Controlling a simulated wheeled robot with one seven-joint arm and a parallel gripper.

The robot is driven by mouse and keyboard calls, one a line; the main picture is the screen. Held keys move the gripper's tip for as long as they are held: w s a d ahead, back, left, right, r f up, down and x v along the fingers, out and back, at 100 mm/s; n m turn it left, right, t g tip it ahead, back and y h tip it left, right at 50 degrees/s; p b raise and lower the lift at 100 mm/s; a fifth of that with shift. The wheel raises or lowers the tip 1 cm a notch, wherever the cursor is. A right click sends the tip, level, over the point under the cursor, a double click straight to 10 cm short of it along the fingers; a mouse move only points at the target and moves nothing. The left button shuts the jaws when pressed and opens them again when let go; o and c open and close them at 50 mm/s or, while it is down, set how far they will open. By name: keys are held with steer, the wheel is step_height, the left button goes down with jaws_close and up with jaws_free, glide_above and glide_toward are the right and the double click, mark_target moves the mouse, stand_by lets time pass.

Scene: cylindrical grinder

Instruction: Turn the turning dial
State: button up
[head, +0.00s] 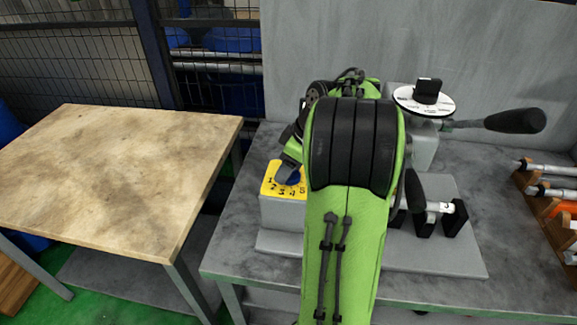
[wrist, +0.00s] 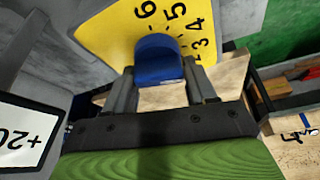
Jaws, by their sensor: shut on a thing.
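The turning dial is a blue knob (wrist: 158,58) on a yellow plate (wrist: 105,32) with black numbers. In the head view the yellow plate (head: 269,187) lies on the left part of the grey machine, and the blue knob (head: 290,178) is partly covered by my gripper (head: 290,164). In the wrist view my gripper (wrist: 160,76) has one finger on each side of the knob and is shut on it. My green and black arm hides the middle of the machine in the head view.
A white disc (head: 405,97) with a black knob stands at the back right, beside a black-handled lever (head: 513,121). Another black handle (head: 414,190) is right of my arm. A wooden table (head: 120,170) is at left. Tools lie in a rack (head: 535,200) at right.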

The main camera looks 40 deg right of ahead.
steer(key=o, duration=1)
steer(key=shift+c, duration=0.2)
steer(key=p+v, duration=0.9)
steer(key=v, duration=0.6)
steer(key=shift+s+r, duration=0.25)
steer(key=shift+r, duration=0.1)
